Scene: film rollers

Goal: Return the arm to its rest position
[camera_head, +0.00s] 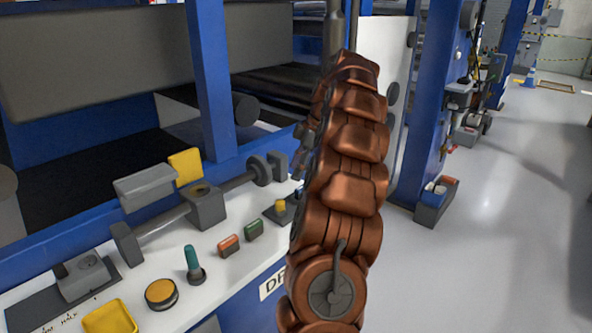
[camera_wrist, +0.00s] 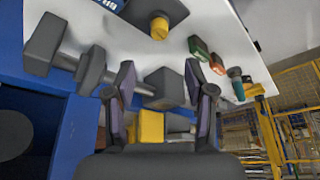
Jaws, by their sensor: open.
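My copper-coloured arm (camera_head: 345,180) rises through the middle of the head view, bent in several segments. My gripper (camera_wrist: 160,75) shows in the wrist view with its two dark fingers spread apart and nothing held between them. In the head view the gripper is mostly hidden behind the arm. Beyond the fingers in the wrist view are a grey block (camera_wrist: 166,88) and a yellow piece (camera_wrist: 151,126). I cannot tell how far they are from the fingertips.
A white bench (camera_head: 225,270) holds a grey roller shaft (camera_head: 165,222), a teal-handled tool (camera_head: 192,260), red (camera_head: 228,246) and green (camera_head: 254,230) blocks, and a yellow tray (camera_head: 110,317). A blue post (camera_head: 425,105) stands right of the arm. Grey floor (camera_head: 490,230) is open at right.

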